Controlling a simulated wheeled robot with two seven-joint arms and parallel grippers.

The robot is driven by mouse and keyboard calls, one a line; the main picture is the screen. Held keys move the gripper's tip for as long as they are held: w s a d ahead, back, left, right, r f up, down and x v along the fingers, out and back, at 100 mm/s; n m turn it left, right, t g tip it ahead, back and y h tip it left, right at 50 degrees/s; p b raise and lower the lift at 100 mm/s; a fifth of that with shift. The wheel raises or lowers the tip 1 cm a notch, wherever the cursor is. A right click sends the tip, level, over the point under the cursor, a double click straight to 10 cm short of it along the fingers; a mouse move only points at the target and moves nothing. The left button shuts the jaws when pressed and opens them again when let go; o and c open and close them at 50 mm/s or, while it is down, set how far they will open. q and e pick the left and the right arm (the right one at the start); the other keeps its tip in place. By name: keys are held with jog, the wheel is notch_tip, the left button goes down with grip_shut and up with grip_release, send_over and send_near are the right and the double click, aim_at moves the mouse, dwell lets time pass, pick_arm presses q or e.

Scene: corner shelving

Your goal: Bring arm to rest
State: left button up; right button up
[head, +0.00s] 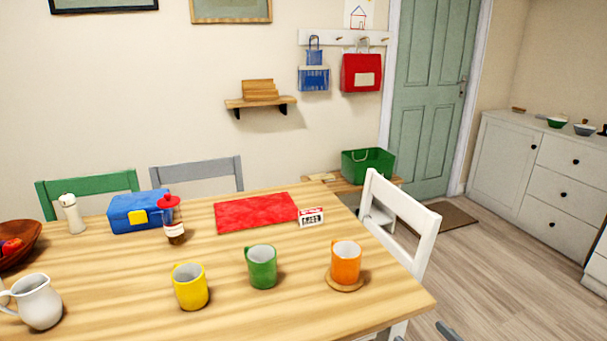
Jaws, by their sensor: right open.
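Only a small grey tip of my right gripper (448,331) shows, at the bottom edge of the head view. It is just beyond the right front corner of the wooden table (330,312), over the floor side. It is open, and I see nothing held in it; most of it and its arm are out of the picture. My left gripper and arm are not in view.
On the table stand yellow (190,289), green (262,268) and orange (346,262) mugs, the orange one on a round coaster. A white jug (38,303) stands at the left. A white chair (408,232) stands at the table's right side. Floor (510,270) right of it is clear.

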jog(key=w+d+f+m+g+h+p, duration=0.1)
jog(key=d+f+m+g+h+p, duration=0.3)
jog(key=d+f+m, duration=0.75)
jog(key=s+d+f+m+g+h+p, duration=0.15)
jog(key=s+f+m, duration=0.25)
jog(key=f, duration=0.4)
jog(key=s+f+m+g+h, duration=0.1)
jog(key=s+f+m+h, duration=0.1)
jog(key=s+f+m, duration=0.45)
jog(key=s+a+f+m+g+p, duration=0.3)
jog(key=s+f+m, duration=0.4)
jog(key=s+f, duration=0.55)
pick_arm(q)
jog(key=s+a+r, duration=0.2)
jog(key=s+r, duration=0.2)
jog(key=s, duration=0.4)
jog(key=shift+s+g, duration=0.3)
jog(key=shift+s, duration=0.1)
pick_arm(e)
jog(key=s+a+f+m+g, duration=0.3)
jog(key=s+a, duration=0.2)
jog(key=s, duration=0.3)
jog(key=s+a+f+m+g+y, duration=0.1)
jog(key=s+a+f+m+g, duration=0.2)
jog(key=s+a, duration=0.3)
jog(key=s+f+m, duration=0.1)
jog(key=s, duration=0.2)
jog(key=shift+s+a+m, duration=0.25)
jog(key=shift+s+m, duration=0.05)
jog(key=shift+f, duration=0.1)
